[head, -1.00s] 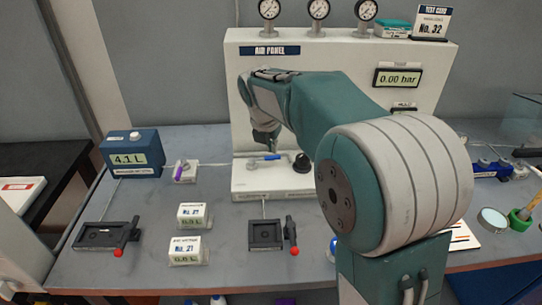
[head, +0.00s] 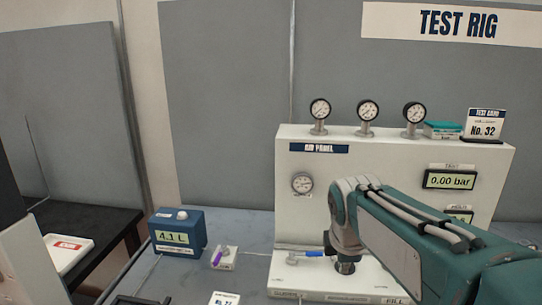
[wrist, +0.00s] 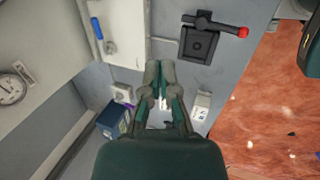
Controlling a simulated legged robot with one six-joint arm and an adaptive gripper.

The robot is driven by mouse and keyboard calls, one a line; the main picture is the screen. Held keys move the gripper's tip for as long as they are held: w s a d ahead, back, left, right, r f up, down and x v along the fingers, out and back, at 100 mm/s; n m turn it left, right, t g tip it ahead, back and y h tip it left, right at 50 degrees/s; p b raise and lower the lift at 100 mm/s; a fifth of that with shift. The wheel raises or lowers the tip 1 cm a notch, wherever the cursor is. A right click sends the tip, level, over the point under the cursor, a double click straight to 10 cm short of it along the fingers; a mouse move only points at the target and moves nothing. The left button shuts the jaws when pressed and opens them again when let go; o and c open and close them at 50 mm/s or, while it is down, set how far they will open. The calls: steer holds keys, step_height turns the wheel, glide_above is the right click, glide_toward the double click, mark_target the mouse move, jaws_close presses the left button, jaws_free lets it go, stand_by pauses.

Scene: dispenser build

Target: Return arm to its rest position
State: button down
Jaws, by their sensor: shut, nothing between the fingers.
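My gripper (wrist: 160,70) is in the wrist view with its two dark fingers together and nothing between them. It hangs above the grey bench (wrist: 112,82), beside the white panel base (wrist: 124,35) and the black clamp with a red-tipped lever (wrist: 199,44). In the head view my teal and grey arm reaches in from the lower right, in front of the air panel (head: 400,150). My fingers cannot be made out clearly there.
Gauges (head: 367,110) and a test card (head: 482,124) are on top.

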steer(key=s+f+m+t, duration=0.1)
steer(key=s+f+m, duration=0.1)
steer(key=s+m, duration=0.6)
steer(key=s+f+m+y, duration=0.1)
steer(key=s+m, duration=0.8)
steer(key=shift+s+d+f+t, duration=0.2)
steer(key=shift+f+t, duration=0.15)
steer(key=shift+t, duration=0.05)
